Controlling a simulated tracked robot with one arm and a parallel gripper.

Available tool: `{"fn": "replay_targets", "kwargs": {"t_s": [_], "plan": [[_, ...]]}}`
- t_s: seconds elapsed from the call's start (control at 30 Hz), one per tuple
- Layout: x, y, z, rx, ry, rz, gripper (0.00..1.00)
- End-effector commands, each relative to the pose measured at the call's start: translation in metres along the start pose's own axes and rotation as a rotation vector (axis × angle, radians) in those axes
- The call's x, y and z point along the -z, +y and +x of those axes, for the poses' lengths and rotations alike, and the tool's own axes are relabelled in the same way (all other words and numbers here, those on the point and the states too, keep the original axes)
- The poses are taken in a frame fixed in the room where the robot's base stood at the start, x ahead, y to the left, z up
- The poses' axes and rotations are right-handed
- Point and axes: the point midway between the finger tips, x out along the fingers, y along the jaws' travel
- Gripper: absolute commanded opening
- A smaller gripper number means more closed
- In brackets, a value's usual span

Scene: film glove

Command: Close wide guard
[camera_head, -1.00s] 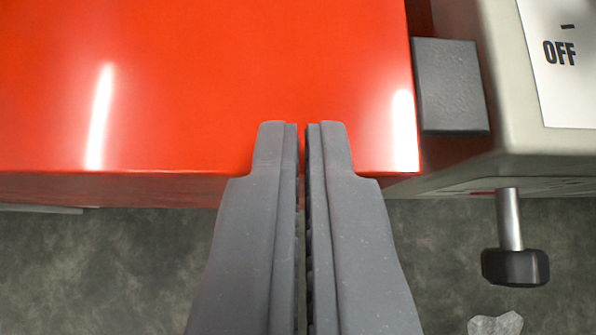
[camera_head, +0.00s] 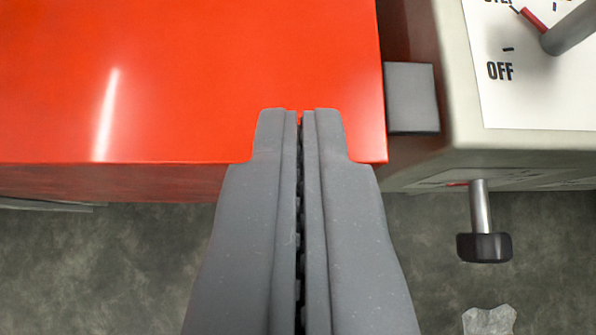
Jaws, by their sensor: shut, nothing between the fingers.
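The wide guard appears as a broad glossy red panel (camera_head: 230,75) filling the upper left of the view. Its front edge runs across the picture and its right edge ends beside a grey block. My gripper (camera_head: 300,115) is shut and empty, with its fingertips over the front edge of the red panel, near its right end. I cannot tell whether the fingertips touch the panel. The panel's far and left edges are out of view.
A grey block (camera_head: 411,98) sits between the panel and a beige housing (camera_head: 430,175). The housing carries a white dial plate marked OFF (camera_head: 540,90) with a grey lever (camera_head: 570,30). A black-knobbed screw (camera_head: 484,247) hangs below. Dark mottled floor (camera_head: 110,265) lies in front.

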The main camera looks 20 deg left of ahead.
Motion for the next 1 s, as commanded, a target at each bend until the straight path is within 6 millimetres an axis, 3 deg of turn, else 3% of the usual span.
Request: {"fn": "replay_targets", "kwargs": {"t_s": [0.4, 0.6, 0.83, 1.0], "plan": [[0.012, 0.003, -0.07, -0.006, 0.013, -0.001, 0.0], [0.015, 0.003, -0.089, -0.006, 0.015, -0.002, 0.0], [0.016, 0.003, -0.095, -0.007, 0.015, -0.003, 0.0], [0.043, 0.014, -0.115, -0.049, 0.028, -0.006, 0.0]]}}
